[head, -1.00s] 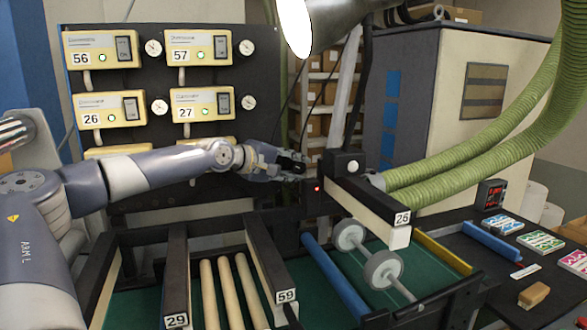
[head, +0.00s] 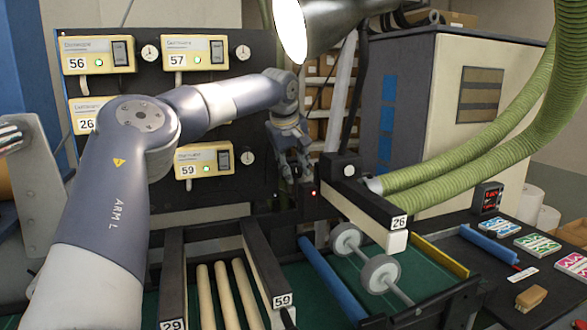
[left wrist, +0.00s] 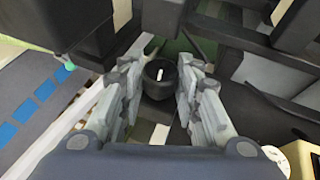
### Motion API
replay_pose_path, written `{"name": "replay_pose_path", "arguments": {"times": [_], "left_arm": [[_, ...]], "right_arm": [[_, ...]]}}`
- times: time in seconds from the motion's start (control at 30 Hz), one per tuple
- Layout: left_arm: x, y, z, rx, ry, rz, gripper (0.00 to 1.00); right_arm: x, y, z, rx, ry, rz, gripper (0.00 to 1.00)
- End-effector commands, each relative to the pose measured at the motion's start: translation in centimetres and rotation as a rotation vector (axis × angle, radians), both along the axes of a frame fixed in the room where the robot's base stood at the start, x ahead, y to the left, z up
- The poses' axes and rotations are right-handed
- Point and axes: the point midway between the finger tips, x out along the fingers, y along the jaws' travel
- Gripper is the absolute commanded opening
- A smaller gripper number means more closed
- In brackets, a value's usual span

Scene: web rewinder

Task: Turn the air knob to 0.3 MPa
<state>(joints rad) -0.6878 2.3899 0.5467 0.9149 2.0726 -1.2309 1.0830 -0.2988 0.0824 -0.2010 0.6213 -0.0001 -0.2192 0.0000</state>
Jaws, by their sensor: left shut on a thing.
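The air knob (left wrist: 157,88) is a dark round knob with a white pointer mark on its top, seen in the left wrist view. My left gripper (left wrist: 160,84) has one finger on each side of it and is shut on it. In the head view my left gripper (head: 292,172) points down behind the rollers, beside the black block with a small red light, and its fingers hide the knob. I cannot read a pressure value in either view. My right gripper is not in view.
A black bar marked 26 (head: 368,205) stands right of the gripper, with green hoses (head: 470,165) behind it. A panel of yellow control boxes and small gauges (head: 242,53) is at the back left. A lamp (head: 290,28) hangs above. Rollers (head: 222,295) lie in front.

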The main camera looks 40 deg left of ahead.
Motion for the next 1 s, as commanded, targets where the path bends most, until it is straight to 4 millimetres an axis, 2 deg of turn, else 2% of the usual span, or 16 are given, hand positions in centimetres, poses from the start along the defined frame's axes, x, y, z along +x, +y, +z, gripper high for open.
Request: {"name": "replay_pose_path", "arguments": {"times": [0.4, 0.97, 1.0], "left_arm": [[0.25, -0.03, 0.04, 0.072, 0.134, 0.001, 0.07], [0.25, 0.01, 0.04, 0.082, 0.153, 0.001, 0.07], [0.25, 0.02, 0.05, 0.082, 0.153, 0.001, 0.4]], "right_arm": [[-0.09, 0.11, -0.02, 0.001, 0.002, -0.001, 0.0], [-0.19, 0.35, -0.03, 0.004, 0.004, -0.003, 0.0], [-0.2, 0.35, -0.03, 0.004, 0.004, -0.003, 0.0]]}}
